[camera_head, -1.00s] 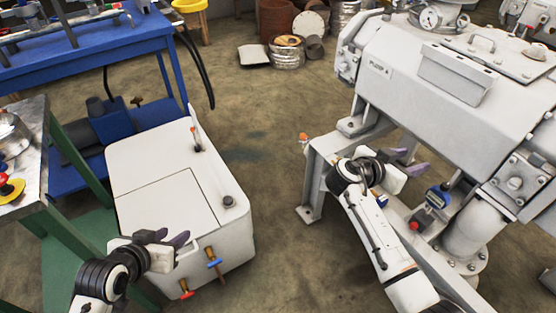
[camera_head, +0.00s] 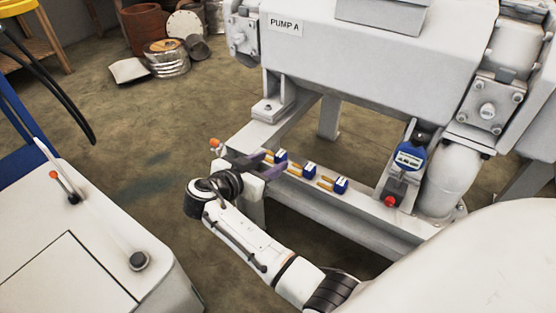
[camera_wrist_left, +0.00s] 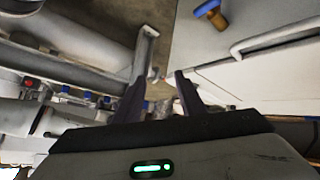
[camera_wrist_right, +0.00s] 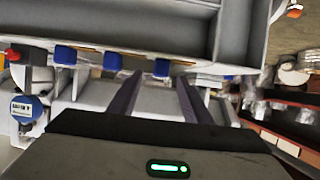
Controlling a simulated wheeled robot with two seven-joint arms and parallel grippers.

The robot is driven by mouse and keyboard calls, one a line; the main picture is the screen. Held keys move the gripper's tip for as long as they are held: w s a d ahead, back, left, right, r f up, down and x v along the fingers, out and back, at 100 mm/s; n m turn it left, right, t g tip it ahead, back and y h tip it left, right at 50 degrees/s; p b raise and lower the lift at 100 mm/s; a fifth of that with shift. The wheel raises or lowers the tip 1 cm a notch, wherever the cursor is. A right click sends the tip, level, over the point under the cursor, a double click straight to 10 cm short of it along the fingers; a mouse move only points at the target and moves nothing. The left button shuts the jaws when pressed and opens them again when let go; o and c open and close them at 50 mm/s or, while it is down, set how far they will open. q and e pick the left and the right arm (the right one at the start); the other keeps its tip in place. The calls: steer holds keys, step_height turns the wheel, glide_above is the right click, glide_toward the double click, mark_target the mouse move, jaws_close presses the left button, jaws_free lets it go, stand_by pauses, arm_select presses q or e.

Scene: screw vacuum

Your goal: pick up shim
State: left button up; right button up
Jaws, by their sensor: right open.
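Three small blue blocks with orange-yellow strips, apparently the shims, lie in a row on the pump frame's rail in the head view: the left one (camera_head: 281,155), the middle one (camera_head: 309,169) and the right one (camera_head: 341,185). My right gripper (camera_head: 272,164) is open and empty at the left end of the row, its dark fingers close to the left block. In the right wrist view, one blue block (camera_wrist_right: 161,68) shows between the fingertips (camera_wrist_right: 158,77); contact cannot be told. My left gripper (camera_wrist_left: 158,80) is open and empty in its wrist view, out of the head view.
A blue digital gauge (camera_head: 409,157) and a red knob (camera_head: 389,201) stand right of the row. The large grey PUMP A body (camera_head: 370,55) overhangs behind the rail. A white cabinet (camera_head: 95,255) stands at left, with open floor between.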

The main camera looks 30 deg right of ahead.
mark_target(278, 157)
steer(key=b+x, duration=0.1)
steer(key=x, duration=0.4)
steer(key=shift+w+b, duration=0.1)
steer(key=shift+b, duration=0.3)
steer(key=shift+w+d, duration=0.25)
steer(key=shift+d, duration=0.15)
arm_select(q)
steer(key=shift+w+d+r+t+h, duration=0.2)
steer(key=shift+d+r+t+h, duration=0.3)
steer(key=shift+r, duration=0.35)
arm_select(e)
jaws_close()
